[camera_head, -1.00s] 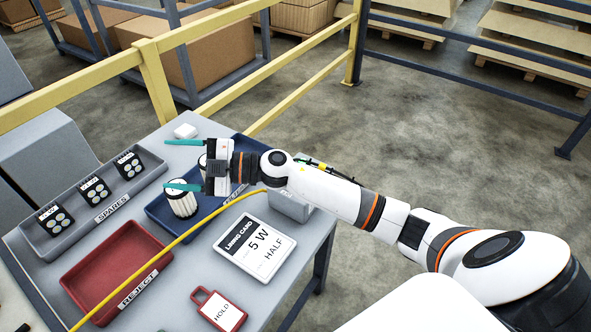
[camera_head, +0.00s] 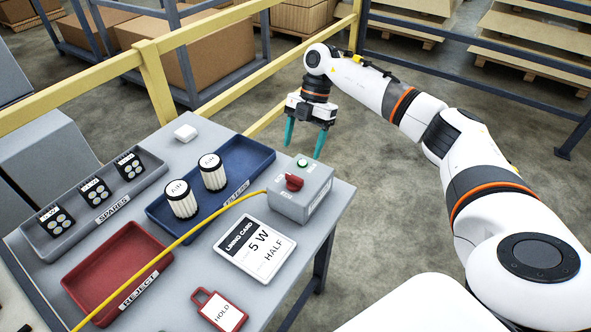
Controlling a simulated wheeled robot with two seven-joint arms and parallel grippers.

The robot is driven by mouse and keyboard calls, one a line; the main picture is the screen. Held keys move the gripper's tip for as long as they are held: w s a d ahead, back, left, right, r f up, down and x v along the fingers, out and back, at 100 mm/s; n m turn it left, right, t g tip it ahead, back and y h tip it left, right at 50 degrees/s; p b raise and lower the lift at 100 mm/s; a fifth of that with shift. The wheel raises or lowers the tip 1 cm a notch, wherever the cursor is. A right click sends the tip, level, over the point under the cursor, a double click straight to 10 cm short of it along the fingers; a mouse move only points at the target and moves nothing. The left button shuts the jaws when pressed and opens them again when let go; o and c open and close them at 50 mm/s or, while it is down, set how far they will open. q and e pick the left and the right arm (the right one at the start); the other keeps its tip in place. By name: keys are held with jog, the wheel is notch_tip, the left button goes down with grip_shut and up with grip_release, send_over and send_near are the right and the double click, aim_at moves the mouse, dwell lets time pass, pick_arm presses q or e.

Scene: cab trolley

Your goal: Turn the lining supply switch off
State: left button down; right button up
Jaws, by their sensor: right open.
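The lining supply switch is a red knob (camera_head: 293,182) on top of a grey box (camera_head: 301,199) at the right edge of the table. A green lamp (camera_head: 302,162) shows on the box behind the knob, and a yellow cable runs from the box's left side. My right gripper (camera_head: 304,146) is open and empty, its teal fingers pointing down, beyond and above the box, apart from the knob. Lettering by the knob is too small to read. My left gripper is not in view.
A blue tray (camera_head: 262,155) holds two white ribbed cylinders. A red reject tray (camera_head: 88,262), a grey spares tray (camera_head: 152,172), a lining card (camera_head: 255,247) and a red hold tag (camera_head: 218,310) lie on the table. A yellow rail (camera_head: 158,80) stands behind.

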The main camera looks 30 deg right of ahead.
aim_at(295, 176)
jog(key=p+x, duration=0.1)
jog(key=x, duration=0.7)
jog(key=shift+a+f, duration=0.2)
jog(key=c, duration=1)
